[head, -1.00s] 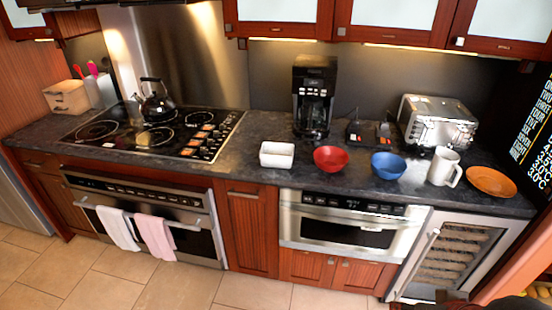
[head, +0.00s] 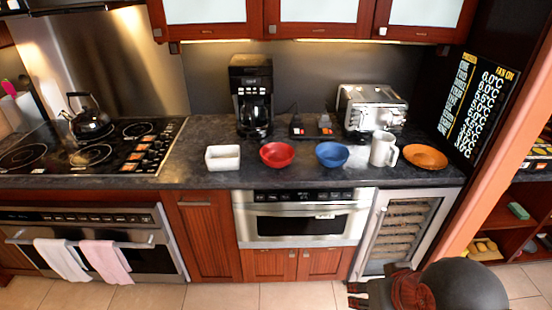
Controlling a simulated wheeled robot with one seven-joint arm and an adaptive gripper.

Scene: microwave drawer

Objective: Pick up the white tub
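The white tub (head: 223,158) is a small, rectangular, open container. It stands upright on the dark countertop (head: 205,178), near the front edge, left of the red bowl. My gripper (head: 354,295) shows at the bottom edge of the head view, right of centre, partly cut off by the frame. It is low in front of the cabinets, well to the right of the tub and apart from it. Its fingers are small and dark, so their opening is unclear. Nothing is seen in it.
Right of the tub stand a red bowl (head: 277,154), a blue bowl (head: 332,154), a white mug (head: 383,149) and an orange plate (head: 425,157). A coffee maker (head: 251,96) and toaster (head: 371,109) stand behind. The cooktop (head: 100,146) is left. Counter is bare just left of the tub.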

